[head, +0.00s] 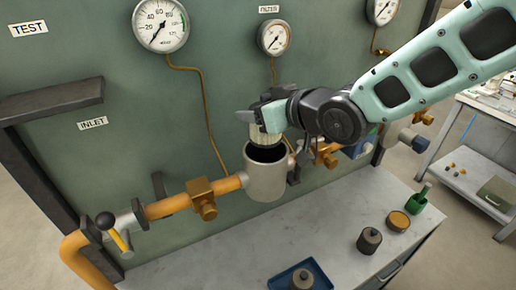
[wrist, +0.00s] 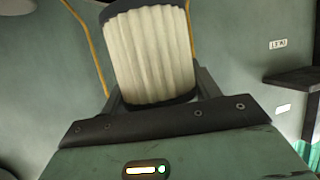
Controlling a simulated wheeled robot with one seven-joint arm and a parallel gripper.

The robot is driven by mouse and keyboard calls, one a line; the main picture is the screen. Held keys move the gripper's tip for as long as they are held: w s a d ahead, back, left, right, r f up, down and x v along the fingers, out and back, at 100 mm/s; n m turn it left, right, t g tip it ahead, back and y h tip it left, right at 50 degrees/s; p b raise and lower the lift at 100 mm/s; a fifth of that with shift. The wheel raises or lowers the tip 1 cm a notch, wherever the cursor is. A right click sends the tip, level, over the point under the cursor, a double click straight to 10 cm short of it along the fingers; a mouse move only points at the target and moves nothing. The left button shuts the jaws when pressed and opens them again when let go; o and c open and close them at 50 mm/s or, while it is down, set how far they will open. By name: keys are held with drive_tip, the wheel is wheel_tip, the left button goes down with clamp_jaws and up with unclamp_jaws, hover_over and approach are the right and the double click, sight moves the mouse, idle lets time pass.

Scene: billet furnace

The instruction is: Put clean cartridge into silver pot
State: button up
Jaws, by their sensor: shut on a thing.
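A cream pleated cartridge (wrist: 150,55) with dark end caps is held between the fingers of my gripper (wrist: 155,100) in the wrist view. In the head view the cartridge (head: 268,136) shows just above the open mouth of the silver pot (head: 267,183). My gripper (head: 262,113) is shut on it, coming in from the right. The pot is open at the top, dark inside, and set in the orange pipe line. The cartridge's lower end is close to the pot's rim; I cannot tell whether it has passed below the rim.
A blue tray (head: 283,284) with a dark part (head: 302,279), a dark lidded piece (head: 369,241), an orange-topped tin (head: 399,221) and a green bottle (head: 418,200) stand on the bench. Orange pipes (head: 168,207) flank the pot. A dark shelf (head: 50,100) juts out at left.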

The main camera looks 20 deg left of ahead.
sight(261, 140)
wheel_tip(261, 140, down, 7)
drive_tip(key=shift+r+p, duration=0.2)
drive_tip(key=shift+p, duration=1)
drive_tip(key=shift+f+b, duration=0.4)
drive_tip(key=shift+b, duration=0.1)
drive_tip(key=shift+d+f, duration=0.1)
